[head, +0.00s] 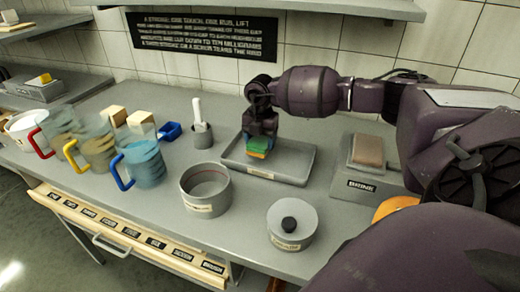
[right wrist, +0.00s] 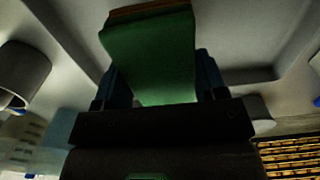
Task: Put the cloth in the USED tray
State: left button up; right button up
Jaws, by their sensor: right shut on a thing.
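My right gripper (head: 261,131) is shut on the cloth (head: 258,146), which is folded and green with an orange-brown layer at its lower edge. In the right wrist view the green cloth (right wrist: 155,60) shows between the two dark fingers. The gripper holds it over the shallow grey tray (head: 295,173), near its left-back part. The tray has a small label on its front, too small to read surely as USED. I cannot tell whether the cloth touches the tray's floor. My left gripper is not in view.
A grey pot (head: 205,199) and a lidded pot (head: 292,222) stand in front of the tray. A holder with a white-handled tool (head: 202,135) is at its left. A grey block with a brown pad (head: 369,150) is at its right. Several jugs (head: 143,163) stand further left.

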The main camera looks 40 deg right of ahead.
aim_at(260, 139)
notch_tip(260, 139, down, 3)
jog(key=shift+f, duration=0.1)
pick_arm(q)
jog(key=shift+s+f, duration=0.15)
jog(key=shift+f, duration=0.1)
pick_arm(e)
jog(key=shift+f, duration=0.1)
jog(key=shift+f, duration=0.1)
jog(key=o, duration=0.9)
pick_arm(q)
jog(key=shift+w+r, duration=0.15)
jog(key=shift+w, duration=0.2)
pick_arm(e)
notch_tip(260, 139, up, 12)
jog(key=shift+r+p, duration=0.1)
jog(key=shift+p, duration=0.2)
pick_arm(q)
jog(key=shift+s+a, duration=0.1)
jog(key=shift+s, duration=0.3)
